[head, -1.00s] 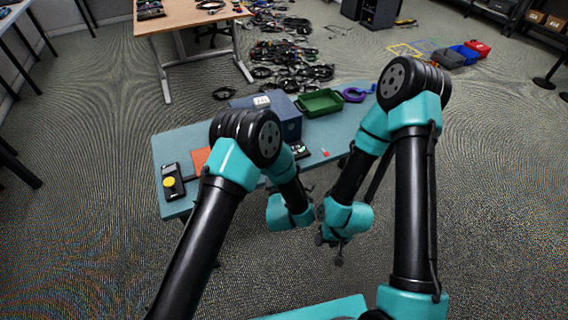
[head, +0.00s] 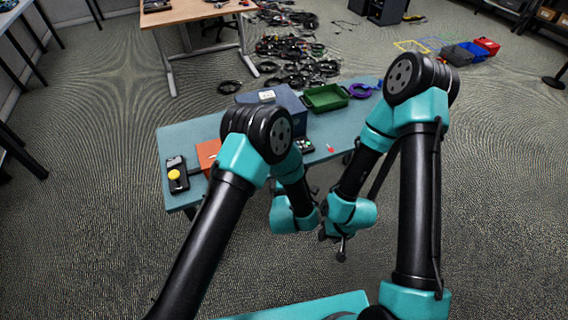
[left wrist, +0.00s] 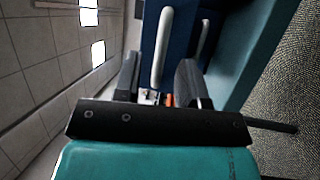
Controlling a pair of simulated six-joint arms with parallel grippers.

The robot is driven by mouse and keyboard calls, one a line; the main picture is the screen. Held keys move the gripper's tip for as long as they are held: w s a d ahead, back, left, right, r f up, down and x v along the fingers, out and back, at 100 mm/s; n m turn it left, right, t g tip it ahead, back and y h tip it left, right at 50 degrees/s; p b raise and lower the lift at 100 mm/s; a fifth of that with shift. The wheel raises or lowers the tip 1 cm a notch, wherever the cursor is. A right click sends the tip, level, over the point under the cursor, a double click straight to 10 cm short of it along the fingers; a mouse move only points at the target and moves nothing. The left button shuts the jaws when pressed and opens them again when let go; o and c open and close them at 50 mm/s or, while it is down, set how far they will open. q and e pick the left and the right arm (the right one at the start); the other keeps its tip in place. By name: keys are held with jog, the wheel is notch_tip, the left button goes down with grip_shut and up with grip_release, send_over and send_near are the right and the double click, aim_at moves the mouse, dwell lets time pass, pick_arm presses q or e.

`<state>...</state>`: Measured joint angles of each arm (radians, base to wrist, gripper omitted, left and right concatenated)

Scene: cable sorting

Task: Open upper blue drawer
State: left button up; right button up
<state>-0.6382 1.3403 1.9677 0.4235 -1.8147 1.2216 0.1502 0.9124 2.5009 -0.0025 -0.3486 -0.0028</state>
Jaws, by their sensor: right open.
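The blue drawer unit (head: 292,103) stands on the teal table, partly hidden behind my left arm in the head view. In the left wrist view, which is turned sideways, the pale handle of the upper blue drawer (left wrist: 162,45) shows nearest. A second, lower handle (left wrist: 202,42) is to its right. My left gripper (left wrist: 158,82) is open, with its two dark fingers apart and the upper handle showing between them. I cannot tell whether they touch it. In the head view it is hidden by the arm. My right gripper (head: 340,246) is open and empty, in front of the table.
Several black cables (head: 300,65) lie on the floor behind.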

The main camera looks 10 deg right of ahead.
pick_arm(q)
jog(key=v, duration=0.9)
jog(key=shift+s, duration=0.2)
jog(key=shift+w+a+f, duration=0.1)
jog(key=shift+a+f, duration=0.05)
jog(key=shift+a, duration=0.05)
jog(key=w+a+f+m+g+y, duration=0.1)
jog(key=w+a+f+m+g, duration=0.15)
jog(key=a+f+g, duration=0.4)
jog(key=w+a+f+m+g, duration=0.1)
jog(key=a+f+m+g, duration=0.15)
jog(key=a, duration=0.75)
jog(key=s+a+f+m+g+h, duration=0.1)
jog(key=s+a+f+m+g, duration=0.1)
jog(key=s+a+m+g, duration=0.6)
jog(key=s+a+g, duration=0.1)
jog(key=s+a, duration=0.6)
jog(key=shift+s+g, duration=0.25)
jog(key=shift+g, duration=0.05)
